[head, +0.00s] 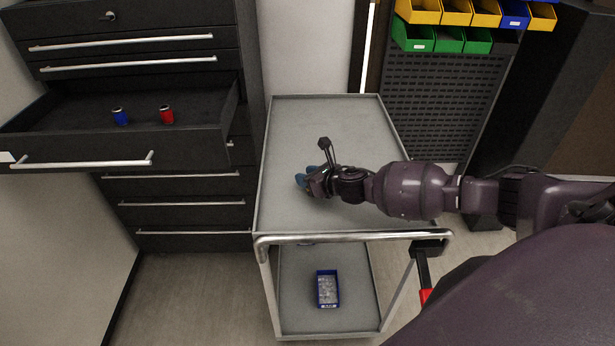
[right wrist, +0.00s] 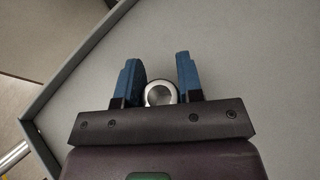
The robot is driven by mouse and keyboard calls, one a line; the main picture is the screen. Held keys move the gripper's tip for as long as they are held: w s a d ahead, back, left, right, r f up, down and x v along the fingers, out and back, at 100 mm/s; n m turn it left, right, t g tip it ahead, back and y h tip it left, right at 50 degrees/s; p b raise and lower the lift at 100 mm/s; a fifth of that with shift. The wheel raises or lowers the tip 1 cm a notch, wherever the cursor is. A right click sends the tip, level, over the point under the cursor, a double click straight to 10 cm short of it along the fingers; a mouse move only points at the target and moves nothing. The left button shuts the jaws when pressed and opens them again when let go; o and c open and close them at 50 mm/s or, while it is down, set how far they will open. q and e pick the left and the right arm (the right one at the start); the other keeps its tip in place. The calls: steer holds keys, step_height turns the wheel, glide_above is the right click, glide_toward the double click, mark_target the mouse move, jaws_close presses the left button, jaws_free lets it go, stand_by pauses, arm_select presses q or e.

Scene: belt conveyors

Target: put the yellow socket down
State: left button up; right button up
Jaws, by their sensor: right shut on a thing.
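My right gripper (head: 302,179) is over the grey top of the cart (head: 330,118), near its left side. In the right wrist view its blue fingers (right wrist: 158,78) stand on either side of a socket (right wrist: 160,94), and the gripper is shut on it. Only the socket's round silver end with a dark hole shows there; no yellow can be seen. In the head view the socket is hidden by the hand. I cannot tell whether it touches the cart top. My left gripper is not in view.
An open drawer (head: 190,146) at the left holds a blue socket (head: 120,117) and a red socket (head: 167,115). A blue bin (head: 327,289) stands on the cart's lower shelf. Coloured bins (head: 447,40) hang at the back right. The visible cart top is otherwise clear.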

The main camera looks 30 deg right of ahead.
steer(key=shift+f, duration=0.15)
steer(key=o, duration=1)
steer(key=shift+c, duration=0.2)
steer(key=shift+r, duration=0.25)
steer(key=v, duration=1)
steer(key=shift+s+d+p, duration=0.15)
steer(key=shift+s+p, duration=0.15)
steer(key=shift+p, duration=0.1)
steer(key=shift+s+d+r, duration=0.1)
steer(key=shift+s+r, duration=0.15)
steer(key=shift+s, duration=0.35)
